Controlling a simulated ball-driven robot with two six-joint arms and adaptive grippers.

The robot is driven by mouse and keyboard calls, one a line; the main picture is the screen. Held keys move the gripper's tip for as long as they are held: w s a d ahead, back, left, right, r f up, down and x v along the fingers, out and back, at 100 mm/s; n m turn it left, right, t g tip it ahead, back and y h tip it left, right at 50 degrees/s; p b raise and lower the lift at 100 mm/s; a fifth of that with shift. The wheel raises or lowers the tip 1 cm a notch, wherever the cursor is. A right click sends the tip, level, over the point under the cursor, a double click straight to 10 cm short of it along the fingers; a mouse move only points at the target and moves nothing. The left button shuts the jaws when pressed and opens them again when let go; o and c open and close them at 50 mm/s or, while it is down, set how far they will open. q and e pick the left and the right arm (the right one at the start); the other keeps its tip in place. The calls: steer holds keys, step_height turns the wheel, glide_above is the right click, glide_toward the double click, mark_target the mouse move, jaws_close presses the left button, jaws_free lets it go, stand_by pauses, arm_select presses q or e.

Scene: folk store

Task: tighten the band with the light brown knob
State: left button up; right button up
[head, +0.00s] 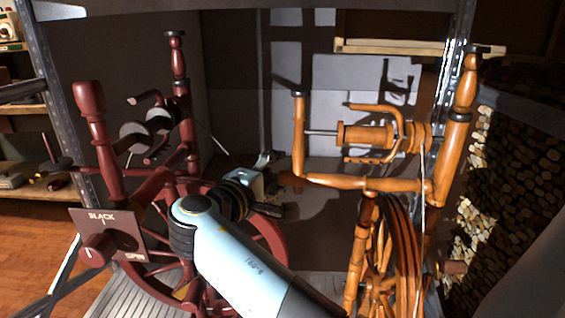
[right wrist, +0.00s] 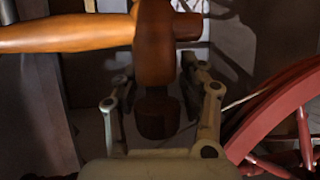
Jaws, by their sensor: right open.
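The orange-brown spinning wheel (head: 372,183) stands at the right in the head view. A light brown knob (head: 286,179) shows at the left end of its crossbar, beside the front post. In the right wrist view the knob (right wrist: 157,118) looks dark in shadow and lies between the two fingers. My right gripper (head: 274,185) is open just left of the knob. Its fingers in the right wrist view (right wrist: 158,88) stand apart on both sides, with gaps showing. The drive band shows only as a thin pale line by the wheel. My left gripper is not in view.
A dark red spinning wheel (head: 258,230) stands at the left, close behind my right arm. Its plate (head: 108,235) reads SLACK and SPIN and carries a dark knob. Stacked firewood (head: 515,165) fills the right side. Shelves (head: 25,150) stand at the far left.

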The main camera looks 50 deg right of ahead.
steer(key=shift+a+r, duration=0.1)
steer(key=shift+c, duration=1)
jaws_close()
steer(key=shift+b, duration=0.35)
